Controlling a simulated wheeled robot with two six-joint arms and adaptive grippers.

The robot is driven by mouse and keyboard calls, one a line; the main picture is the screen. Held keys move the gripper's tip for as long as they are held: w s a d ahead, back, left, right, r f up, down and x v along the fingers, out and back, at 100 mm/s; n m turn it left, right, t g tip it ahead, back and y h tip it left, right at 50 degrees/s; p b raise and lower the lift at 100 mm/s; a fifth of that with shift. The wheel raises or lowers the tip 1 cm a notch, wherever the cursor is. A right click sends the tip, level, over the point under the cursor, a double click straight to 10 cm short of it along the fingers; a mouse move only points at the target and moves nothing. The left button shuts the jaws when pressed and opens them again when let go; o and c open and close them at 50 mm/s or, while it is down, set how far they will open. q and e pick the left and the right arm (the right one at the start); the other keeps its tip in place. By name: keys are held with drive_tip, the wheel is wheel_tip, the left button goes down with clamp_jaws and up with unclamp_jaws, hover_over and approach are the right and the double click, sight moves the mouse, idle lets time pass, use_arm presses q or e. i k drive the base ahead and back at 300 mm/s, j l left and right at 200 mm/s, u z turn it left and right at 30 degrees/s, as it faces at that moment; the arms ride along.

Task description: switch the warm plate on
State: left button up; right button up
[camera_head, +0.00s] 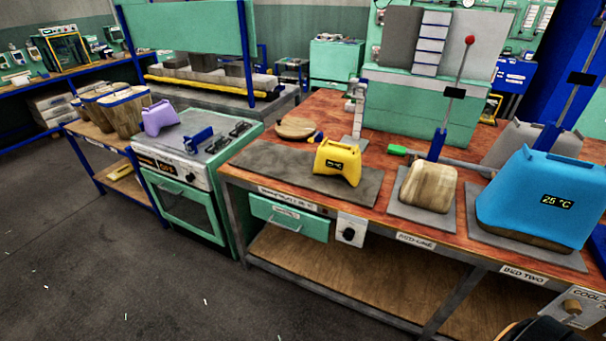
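The likely warm plate is a flat dark grey slab (270,166) on the red-brown bench top at the centre. A yellow block-like piece (333,172) with a small dark display stands on its right part. A label strip (290,198), too small to read surely, runs along the bench edge below the slab. A pale panel with a black rotary knob (349,234) hangs under that edge, right of a green drawer. The knob's setting is too small to tell.
A green oven (190,205) with its own knob stands left of the bench. Right of the slab are a wooden block (428,188) on a grey pad and a blue piece (535,195) reading 25 °C. A lever press rises behind. The floor in front is free.

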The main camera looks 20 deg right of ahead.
sight(348, 234)
drive_tip(key=z, duration=1.15)
